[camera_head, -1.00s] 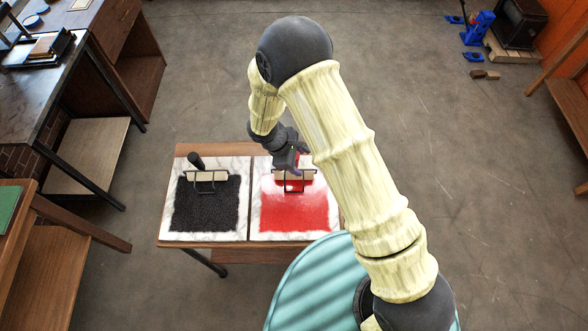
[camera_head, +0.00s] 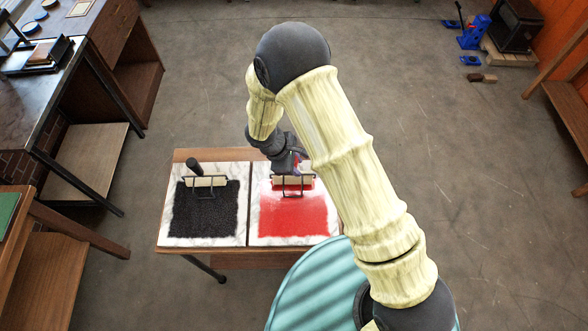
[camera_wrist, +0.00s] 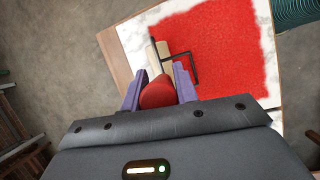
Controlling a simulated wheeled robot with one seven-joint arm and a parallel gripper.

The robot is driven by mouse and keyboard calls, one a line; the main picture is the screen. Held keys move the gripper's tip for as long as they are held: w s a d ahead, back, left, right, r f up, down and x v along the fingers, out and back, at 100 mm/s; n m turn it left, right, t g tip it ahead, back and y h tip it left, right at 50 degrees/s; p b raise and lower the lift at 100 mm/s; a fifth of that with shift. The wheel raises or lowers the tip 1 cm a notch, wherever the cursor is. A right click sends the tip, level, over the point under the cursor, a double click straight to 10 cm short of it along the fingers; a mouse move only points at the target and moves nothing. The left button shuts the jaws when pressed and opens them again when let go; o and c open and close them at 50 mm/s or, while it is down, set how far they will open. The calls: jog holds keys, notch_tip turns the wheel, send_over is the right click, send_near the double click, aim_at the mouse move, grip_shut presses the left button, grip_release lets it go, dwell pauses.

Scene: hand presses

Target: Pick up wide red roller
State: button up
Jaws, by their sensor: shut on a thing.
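The wide red roller has a red handle, a pale cylinder and a black wire frame. In the wrist view its red handle (camera_wrist: 158,93) sits between the two purple fingers of my gripper (camera_wrist: 158,88), which are shut on it. In the head view the roller's pale cylinder (camera_head: 292,182) is at the top of the red ink patch (camera_head: 292,215) on the right marble slab. My gripper (camera_head: 296,163) is just behind it, partly hidden by my arm. I cannot tell whether the roller touches the slab.
A black-handled roller (camera_head: 205,181) lies on the black ink patch (camera_head: 205,212) on the left slab. Both slabs rest on a small wooden table (camera_head: 200,154). A dark workbench (camera_head: 45,95) stands at the left. The floor (camera_head: 450,170) on the right is open.

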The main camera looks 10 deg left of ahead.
notch_tip(320, 180, up, 10)
jog(key=b, duration=0.3)
dwell(0.7)
jog(key=w+d+f+m+g, duration=0.1)
jog(key=w+d+m, duration=0.3)
jog(key=d, duration=0.4)
jog(key=w+d+f+m+g+y+b, duration=0.1)
jog(key=w+d+m+g, duration=0.2)
jog(key=w+d+m, duration=0.2)
jog(key=w+d+f+m+g, duration=0.1)
jog(key=w+d+m, duration=0.3)
jog(key=d, duration=0.8)
jog(key=shift+w+f+m+g+b, duration=0.2)
jog(key=shift+w+m+g+b, duration=0.2)
jog(key=shift+m, duration=0.7)
jog(key=shift+d, duration=0.2)
